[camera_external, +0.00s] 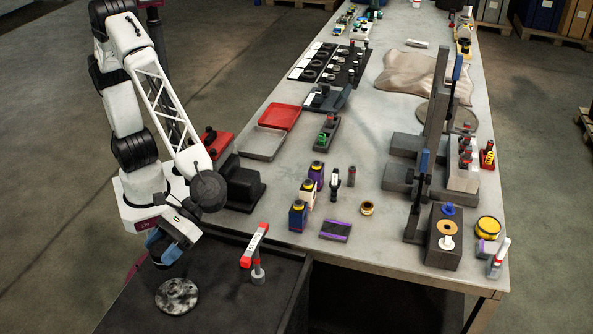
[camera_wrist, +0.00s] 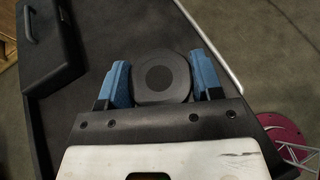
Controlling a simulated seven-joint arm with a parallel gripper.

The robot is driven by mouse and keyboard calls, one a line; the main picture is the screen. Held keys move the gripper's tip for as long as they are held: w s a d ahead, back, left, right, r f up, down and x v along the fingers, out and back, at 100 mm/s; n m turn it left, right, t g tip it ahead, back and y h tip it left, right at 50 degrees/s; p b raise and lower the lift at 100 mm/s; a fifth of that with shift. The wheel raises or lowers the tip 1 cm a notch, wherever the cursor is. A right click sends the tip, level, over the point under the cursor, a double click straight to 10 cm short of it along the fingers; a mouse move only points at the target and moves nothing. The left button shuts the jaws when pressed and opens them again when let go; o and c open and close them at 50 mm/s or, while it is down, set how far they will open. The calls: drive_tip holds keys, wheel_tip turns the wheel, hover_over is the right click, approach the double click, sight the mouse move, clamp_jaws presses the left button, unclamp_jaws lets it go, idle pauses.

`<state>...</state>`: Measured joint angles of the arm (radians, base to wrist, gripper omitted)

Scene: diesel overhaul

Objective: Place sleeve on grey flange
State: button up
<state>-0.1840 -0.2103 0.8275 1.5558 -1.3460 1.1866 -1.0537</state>
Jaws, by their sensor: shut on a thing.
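My gripper (camera_external: 166,248) hangs low at the left, over the dark platform beside the bench. In the wrist view its two blue fingers (camera_wrist: 161,80) are shut on a dark grey round part with a darker round centre (camera_wrist: 178,88). This part may be the sleeve; its side profile is hidden. In the external view I cannot make out the held part clearly. I cannot single out the grey flange with certainty; a flat round grey plate (camera_external: 433,112) lies toward the back right of the bench, partly hidden by a dark upright.
A mottled round disc (camera_external: 177,296) and a red-and-white hammer-like tool (camera_external: 256,250) stand on the dark platform (camera_external: 225,308). The bench (camera_external: 300,165) holds red and grey trays, bottles, a brass ring (camera_external: 367,208) and tall dark fixtures (camera_external: 433,120) at right.

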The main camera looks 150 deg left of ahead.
drive_tip(key=shift+w+f, duration=0.15)
drive_tip(key=shift+w, duration=2.15)
drive_tip(key=shift+f, duration=1.75)
drive_tip(key=shift+f, duration=0.15)
drive_tip(key=o, duration=1.1)
drive_tip(key=shift+o, duration=0.2)
drive_tip(key=shift+s+a+r, duration=0.1)
drive_tip(key=shift+a+r, duration=0.2)
drive_tip(key=shift+a, duration=0.05)
drive_tip(key=v, duration=1.1)
